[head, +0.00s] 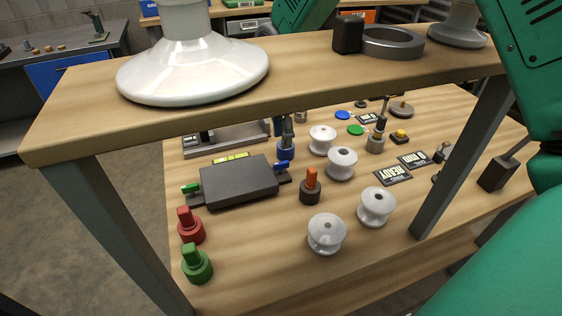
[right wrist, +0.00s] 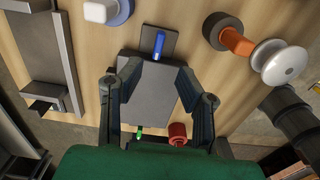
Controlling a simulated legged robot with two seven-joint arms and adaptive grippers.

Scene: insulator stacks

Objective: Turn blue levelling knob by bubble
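The dark levelling block (head: 238,182) lies on the bench, with a yellow-green bubble vial (head: 231,157) along its far edge; the bubble is too small to read. The blue knob (head: 282,165) is at its right end and the green knob (head: 190,188) at its left. In the right wrist view, my right gripper (right wrist: 159,68) is open, with its fingers spread over the block. The blue knob (right wrist: 159,45) shows beyond and between the fingertips, not held. In the head view the shelf hides most of this gripper. My left gripper is not in view.
A raised shelf (head: 300,68) with a large white insulator (head: 192,65) spans above the bench. Red (head: 190,225), green (head: 196,264) and orange (head: 311,186) pegs and several white insulators (head: 326,233) stand around the block. A metal channel (head: 228,140) lies behind it.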

